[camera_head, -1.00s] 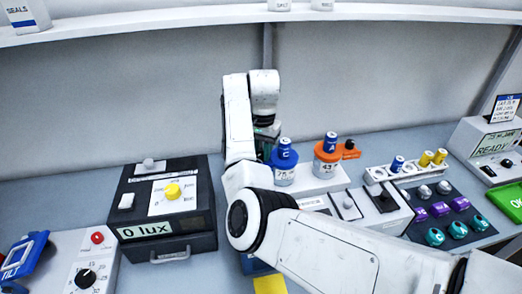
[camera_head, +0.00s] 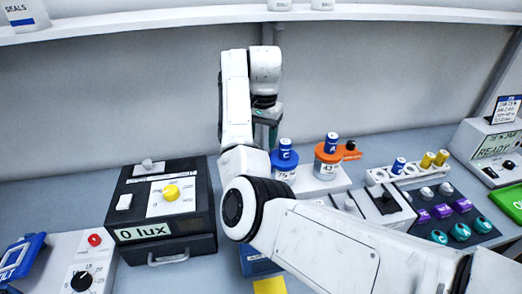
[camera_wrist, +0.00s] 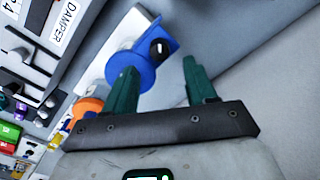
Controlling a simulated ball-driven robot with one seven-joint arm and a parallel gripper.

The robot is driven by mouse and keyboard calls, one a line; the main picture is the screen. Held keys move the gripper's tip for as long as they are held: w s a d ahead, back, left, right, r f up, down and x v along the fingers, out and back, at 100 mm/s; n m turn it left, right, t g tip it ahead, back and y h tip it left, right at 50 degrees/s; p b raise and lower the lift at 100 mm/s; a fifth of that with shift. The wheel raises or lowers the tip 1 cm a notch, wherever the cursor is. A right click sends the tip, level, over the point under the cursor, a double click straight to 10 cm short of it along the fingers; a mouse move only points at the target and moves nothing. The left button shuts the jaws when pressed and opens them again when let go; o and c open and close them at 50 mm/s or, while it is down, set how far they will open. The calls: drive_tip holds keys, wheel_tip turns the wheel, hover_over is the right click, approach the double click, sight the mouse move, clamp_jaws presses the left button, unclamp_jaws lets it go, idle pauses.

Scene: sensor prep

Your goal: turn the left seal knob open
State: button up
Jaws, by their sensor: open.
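The left seal is a blue-collared jar (camera_head: 285,173) with a blue cap, on a white block. In the wrist view its blue bracket (camera_wrist: 150,68) carries a round black knob (camera_wrist: 159,47) with a pale mark. In the head view that knob is hidden behind my arm. The right seal is an orange-collared jar (camera_head: 328,168) with its black knob (camera_head: 350,145) on an orange bracket. My gripper (camera_wrist: 159,66) is open and empty, its green fingers apart with the bracket showing between and beyond them. It hangs just behind the blue jar in the head view (camera_head: 267,128).
A black lux box (camera_head: 165,238) with a yellow knob stands left of my arm. A vial rack (camera_head: 408,172) and a panel of coloured knobs (camera_head: 450,212) stand to the right. The back wall rises close behind my gripper.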

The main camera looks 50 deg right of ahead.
wheel_tip(320, 180, up, 6)
drive_tip(key=shift+s+f+p, duration=0.1)
drive_tip(key=shift+f+p, duration=0.15)
drive_tip(key=shift+p, duration=0.45)
drive_tip(key=shift+f, duration=0.1)
